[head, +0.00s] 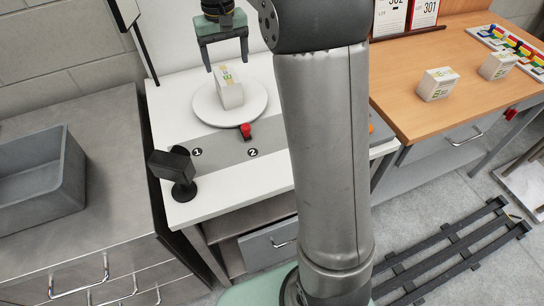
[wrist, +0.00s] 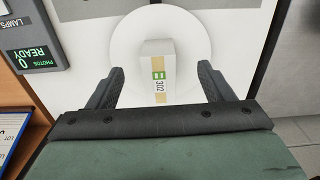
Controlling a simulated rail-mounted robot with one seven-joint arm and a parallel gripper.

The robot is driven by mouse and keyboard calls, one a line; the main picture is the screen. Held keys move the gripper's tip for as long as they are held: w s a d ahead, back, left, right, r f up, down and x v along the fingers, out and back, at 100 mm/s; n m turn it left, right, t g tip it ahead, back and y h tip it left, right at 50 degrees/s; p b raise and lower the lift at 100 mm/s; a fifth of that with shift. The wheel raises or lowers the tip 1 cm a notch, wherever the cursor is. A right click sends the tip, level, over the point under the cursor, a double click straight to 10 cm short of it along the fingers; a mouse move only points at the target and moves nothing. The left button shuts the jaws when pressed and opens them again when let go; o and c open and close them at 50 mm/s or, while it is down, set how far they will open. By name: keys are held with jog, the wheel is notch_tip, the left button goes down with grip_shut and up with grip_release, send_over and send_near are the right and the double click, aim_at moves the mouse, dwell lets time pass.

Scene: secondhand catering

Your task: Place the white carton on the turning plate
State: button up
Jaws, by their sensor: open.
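A white carton (head: 228,87) with a tan tape strip and a green mark stands on the round white turning plate (head: 204,109). In the wrist view the carton (wrist: 157,66) shows a label reading 302 and sits on the plate (wrist: 202,38), somewhat toward its near side. My gripper (head: 227,65) is open above the carton. In the wrist view its two fingers (wrist: 160,80) are spread to either side of the carton, with clear gaps, not touching it.
Two more white cartons (head: 438,83) (head: 498,65) stand on the wooden table (head: 400,75) at right. A red knob (head: 246,130) sits at the plate's front edge. A black camera-like device on a stand (head: 173,170) is at front left. A grey bin (head: 42,180) stands on the left counter.

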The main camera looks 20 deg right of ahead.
jog(key=s+f, duration=0.3)
jog(key=s, duration=0.7)
jog(key=s+f, duration=0.3)
jog(key=s, duration=0.7)
jog(key=s+f, duration=0.4)
jog(key=s, duration=0.7)
jog(key=shift+d, duration=0.1)
